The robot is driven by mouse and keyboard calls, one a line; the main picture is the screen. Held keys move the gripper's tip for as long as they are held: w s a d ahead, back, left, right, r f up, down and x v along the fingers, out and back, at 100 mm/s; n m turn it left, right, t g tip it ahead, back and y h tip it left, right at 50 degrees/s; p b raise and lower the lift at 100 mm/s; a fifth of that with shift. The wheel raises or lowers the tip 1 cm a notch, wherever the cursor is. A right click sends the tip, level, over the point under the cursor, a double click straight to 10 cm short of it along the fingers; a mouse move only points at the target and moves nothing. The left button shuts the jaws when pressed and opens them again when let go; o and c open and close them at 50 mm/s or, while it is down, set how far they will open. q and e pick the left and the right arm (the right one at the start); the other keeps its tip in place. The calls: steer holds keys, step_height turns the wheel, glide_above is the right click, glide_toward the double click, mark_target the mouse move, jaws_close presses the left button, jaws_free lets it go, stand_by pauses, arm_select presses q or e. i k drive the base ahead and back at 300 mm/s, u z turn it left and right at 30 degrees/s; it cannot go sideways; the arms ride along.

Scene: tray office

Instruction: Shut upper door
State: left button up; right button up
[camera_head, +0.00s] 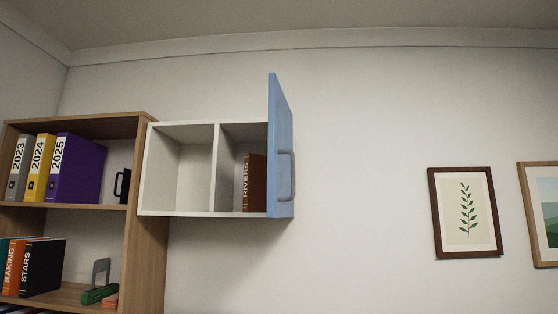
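The upper door (281,135) is a blue panel with a grey bar handle (287,176) on its right-hand face. It stands open at the right side of a white wall cabinet (177,214), swung outward and seen nearly edge-on. The cabinet has two compartments split by a divider (214,170). The left compartment is empty. A brown book marked RIVERS (254,184) stands in the right one, partly hidden by the door. Neither of my grippers shows in the head view.
A wooden shelf unit (147,240) stands left of the cabinet with binders (75,170), books (40,268) and a green stapler-like object (98,293). Framed pictures (437,215) hang on the wall at the right. The wall between door and pictures is bare.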

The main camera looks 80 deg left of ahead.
mark_target(281, 183)
steer(key=u, duration=2.4)
